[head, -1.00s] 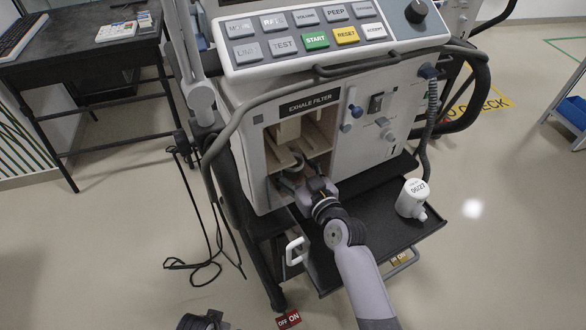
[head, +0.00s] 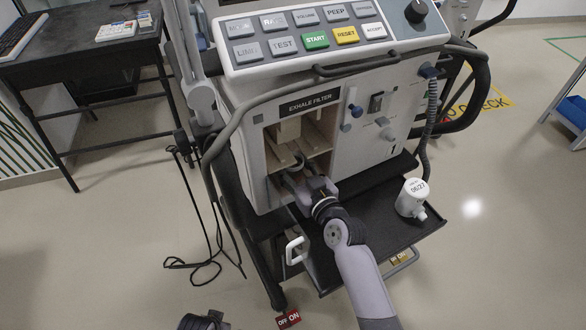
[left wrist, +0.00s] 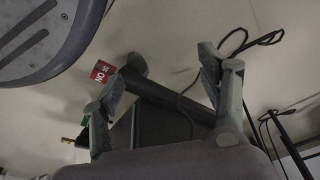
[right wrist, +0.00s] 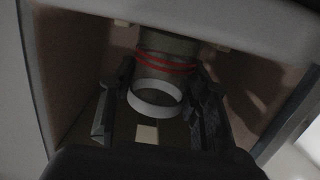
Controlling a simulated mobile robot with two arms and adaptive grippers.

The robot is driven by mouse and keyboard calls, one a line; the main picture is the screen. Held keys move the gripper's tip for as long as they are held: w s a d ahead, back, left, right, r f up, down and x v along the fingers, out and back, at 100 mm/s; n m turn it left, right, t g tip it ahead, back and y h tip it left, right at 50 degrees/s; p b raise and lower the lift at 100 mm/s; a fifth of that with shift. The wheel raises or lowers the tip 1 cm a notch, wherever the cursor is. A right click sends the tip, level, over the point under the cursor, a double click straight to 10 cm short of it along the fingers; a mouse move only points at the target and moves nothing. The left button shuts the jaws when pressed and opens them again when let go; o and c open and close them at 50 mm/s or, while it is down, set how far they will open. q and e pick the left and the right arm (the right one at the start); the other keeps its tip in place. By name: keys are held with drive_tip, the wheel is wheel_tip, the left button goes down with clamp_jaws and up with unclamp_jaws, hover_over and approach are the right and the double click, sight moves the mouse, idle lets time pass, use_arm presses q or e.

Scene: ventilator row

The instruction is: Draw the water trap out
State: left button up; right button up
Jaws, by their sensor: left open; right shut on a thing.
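The water trap (right wrist: 163,79) appears in the right wrist view as a greyish cylinder with red rings above and a white ring at its near end. It sits inside the open compartment under the EXHALE FILTER label. My right gripper (right wrist: 158,95) has a finger on each side of it and is shut on it. In the head view this gripper (head: 300,180) is at the compartment's lower opening and largely hides the trap. My left gripper (left wrist: 160,85) is open and empty, low over the floor; only part of it shows at the bottom of the head view.
The compartment walls (right wrist: 70,75) stand close around my right gripper. A black tray (head: 345,255) juts out below, with a white canister (head: 412,199) marked 05/27 at its right. A red OFF/ON tag (head: 288,319) is near the floor. Loose cable (head: 207,265) lies at left.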

idle(0.3)
use_arm(q)
drive_tip(key=shift+s+a+f, duration=0.1)
drive_tip(key=shift+s+f, duration=0.4)
drive_tip(key=shift+f, duration=0.25)
drive_tip(key=shift+f+p, duration=0.4)
drive_tip(key=shift+s+f, duration=0.85)
drive_tip(key=shift+w+r, duration=0.1)
